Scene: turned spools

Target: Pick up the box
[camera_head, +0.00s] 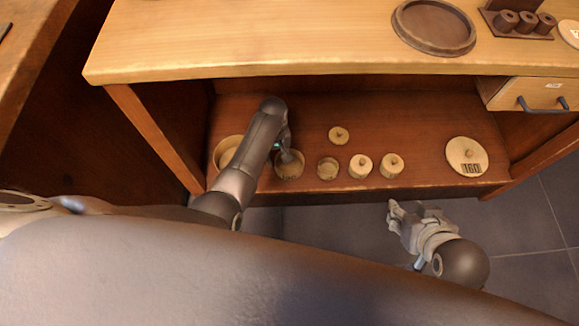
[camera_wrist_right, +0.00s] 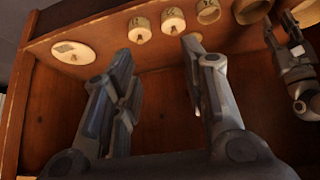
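Several round wooden boxes stand in a row on the lower shelf. My left gripper (camera_head: 287,153) reaches down at an open round box (camera_head: 288,171) with a dark mark on its front. Its fingers are at the box's rim; whether they are closed on the wall is unclear. That box also shows in the right wrist view (camera_wrist_right: 252,12). To its right are a smaller open box (camera_head: 327,170) and two lidded boxes with knobs (camera_head: 360,166) (camera_head: 391,166). My right gripper (camera_wrist_right: 160,85) is open and empty, in front of the shelf's edge.
A larger open round container (camera_head: 226,152) stands at the left, partly behind my left arm. A small knobbed lid (camera_head: 339,135) lies behind the row. A large lid marked 160 (camera_head: 467,152) lies at the right. The upper tabletop (camera_head: 250,45) overhangs the shelf; a drawer (camera_head: 540,94) hangs beneath it.

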